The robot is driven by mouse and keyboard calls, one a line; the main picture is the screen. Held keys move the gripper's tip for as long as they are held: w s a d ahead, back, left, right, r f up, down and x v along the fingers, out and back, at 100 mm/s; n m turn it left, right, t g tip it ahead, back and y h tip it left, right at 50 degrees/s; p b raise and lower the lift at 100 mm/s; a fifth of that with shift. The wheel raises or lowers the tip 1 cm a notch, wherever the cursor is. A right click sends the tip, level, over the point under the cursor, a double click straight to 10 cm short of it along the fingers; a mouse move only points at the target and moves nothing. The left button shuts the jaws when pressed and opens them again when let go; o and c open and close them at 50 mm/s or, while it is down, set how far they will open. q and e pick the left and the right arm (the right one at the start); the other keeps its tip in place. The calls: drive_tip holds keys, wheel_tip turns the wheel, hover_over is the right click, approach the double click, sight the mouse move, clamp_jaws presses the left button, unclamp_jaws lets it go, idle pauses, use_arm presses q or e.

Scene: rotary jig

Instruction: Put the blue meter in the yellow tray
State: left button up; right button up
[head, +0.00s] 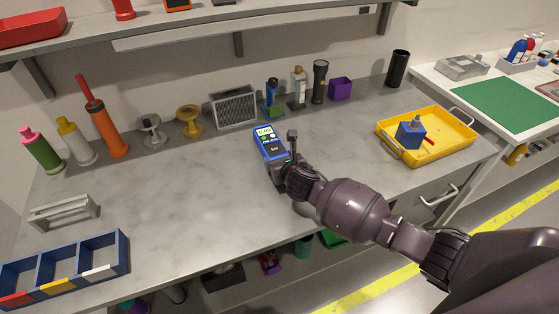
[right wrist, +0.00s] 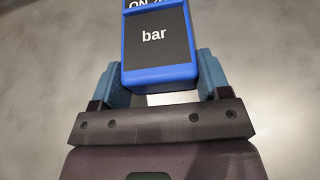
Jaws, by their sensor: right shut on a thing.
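The blue meter (head: 269,142) has a lit display and dark label and sits at the middle of the grey bench in the head view. My right gripper (head: 283,163) is shut on it. In the right wrist view the meter (right wrist: 160,48) stands between the two blue fingers, its "bar" label showing; I cannot tell whether it touches the bench. The yellow tray (head: 447,155) lies at the right end of the bench, with a blue block-shaped thing (head: 409,136) and a red-handled item in it. My left gripper is not in view.
Behind the meter stand a grey speaker-like box (head: 234,107), a black flashlight (head: 320,82) and a purple cup (head: 341,89). A blue divided bin (head: 122,252) is at the front left. The bench between the meter and the tray is mostly clear.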

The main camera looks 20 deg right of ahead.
drive_tip(key=shift+f, duration=0.1)
drive_tip(key=o, duration=1)
